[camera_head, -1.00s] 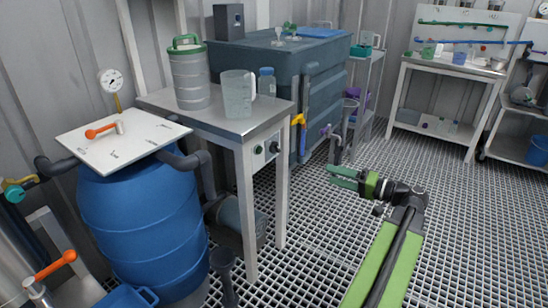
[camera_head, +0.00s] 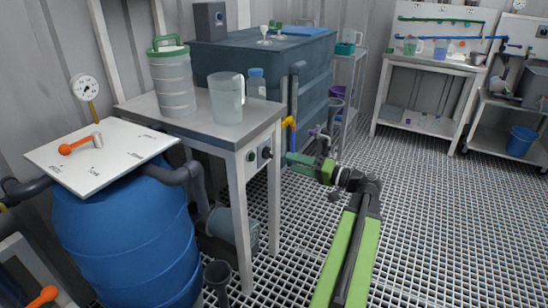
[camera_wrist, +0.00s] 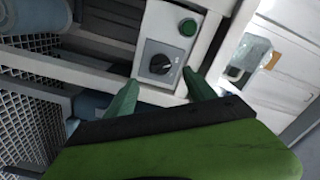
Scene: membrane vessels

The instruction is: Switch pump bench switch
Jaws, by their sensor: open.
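The pump bench switch (camera_head: 266,152) is a black rotary knob on a pale panel on the side of the metal bench (camera_head: 262,112). In the wrist view the knob (camera_wrist: 160,64) sits on a dark square plate, with a green round button (camera_wrist: 188,27) beside it. My gripper (camera_head: 291,160) is just to the right of the panel in the head view. In the wrist view its two green fingers (camera_wrist: 160,96) are spread apart, with the knob ahead of them and between them. The gripper is empty and appears apart from the knob.
A green-lidded container (camera_head: 171,80) and a clear jug (camera_head: 226,98) stand on the bench. A blue barrel (camera_head: 128,240) with a white board (camera_head: 100,155) is at left. A dark tank (camera_head: 262,60) stands behind. The grating floor (camera_head: 430,220) at right is clear.

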